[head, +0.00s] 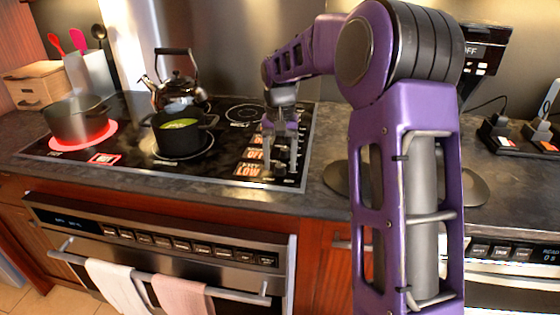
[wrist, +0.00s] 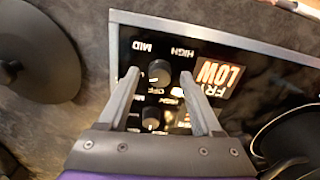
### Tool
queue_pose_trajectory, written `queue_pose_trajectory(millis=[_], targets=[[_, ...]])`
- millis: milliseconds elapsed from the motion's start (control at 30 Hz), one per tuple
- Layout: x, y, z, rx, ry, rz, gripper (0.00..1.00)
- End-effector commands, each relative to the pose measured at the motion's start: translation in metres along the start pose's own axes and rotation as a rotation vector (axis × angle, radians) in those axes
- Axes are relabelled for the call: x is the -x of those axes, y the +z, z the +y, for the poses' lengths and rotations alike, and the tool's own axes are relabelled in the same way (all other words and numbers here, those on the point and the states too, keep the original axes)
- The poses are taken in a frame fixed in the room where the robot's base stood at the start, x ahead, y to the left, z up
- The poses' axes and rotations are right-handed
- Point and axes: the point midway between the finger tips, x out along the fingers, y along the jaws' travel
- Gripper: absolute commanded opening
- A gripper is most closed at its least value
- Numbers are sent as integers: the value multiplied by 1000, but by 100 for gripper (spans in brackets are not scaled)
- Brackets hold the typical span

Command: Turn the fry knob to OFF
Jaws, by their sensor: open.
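The fry knob (wrist: 159,73) is a dark round knob on the black cooktop panel, seen in the wrist view. MID, HIGH and OFF markings surround it, and a lit FRY LOW label (wrist: 219,77) lies to its right, upside down. My gripper (wrist: 158,68) is open, with one finger on each side of this knob; I cannot tell whether either touches it. In the head view my gripper (head: 279,166) reaches down over the control strip at the cooktop's right end and hides the knobs. The lit LOW label (head: 247,170) shows beside it.
A second knob (wrist: 152,118) sits close by, between the fingers nearer the palm. A dark pot (head: 182,138) and a kettle (head: 178,88) stand left of my gripper. A grey pot (head: 77,120) sits on a red-glowing burner. Bare counter (head: 318,150) lies right of the cooktop.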

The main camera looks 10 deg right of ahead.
Motion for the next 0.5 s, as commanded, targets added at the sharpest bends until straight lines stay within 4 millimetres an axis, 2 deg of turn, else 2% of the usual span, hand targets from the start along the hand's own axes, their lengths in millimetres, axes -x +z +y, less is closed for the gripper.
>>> queue_pose_trajectory(millis=[33,67,400,500], targets=[[0,0,0,0,0,0,66],[0,0,0,0,0,0,61],[0,0,0,0,0,0,0],[0,0,0,0,0,0,0]])
